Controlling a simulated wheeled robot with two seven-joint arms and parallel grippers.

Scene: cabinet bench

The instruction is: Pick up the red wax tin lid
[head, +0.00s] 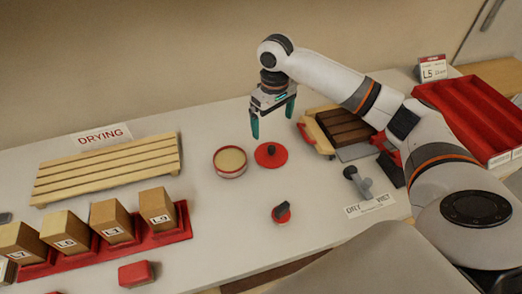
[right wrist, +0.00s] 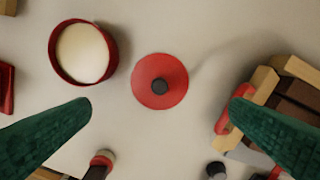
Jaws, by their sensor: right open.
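The red wax tin lid (head: 271,156) is a flat red disc with a dark knob. It lies on the bench just right of the open wax tin (head: 230,162), which is red with cream wax inside. In the right wrist view the lid (right wrist: 160,82) sits near the centre, beyond and between my fingertips, and the tin (right wrist: 83,52) is to its left. My right gripper (head: 273,117) is open and empty, pointing down above the bench near the lid, not touching it. My left gripper is not in view.
A wooden clamp frame with dark slats (head: 345,127) stands right of the lid. A small red-based dark-handled tool (head: 282,212) lies in front. A drying rack (head: 110,168) and a red tray with labelled blocks (head: 178,229) are left. A red tray (head: 468,115) is far right.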

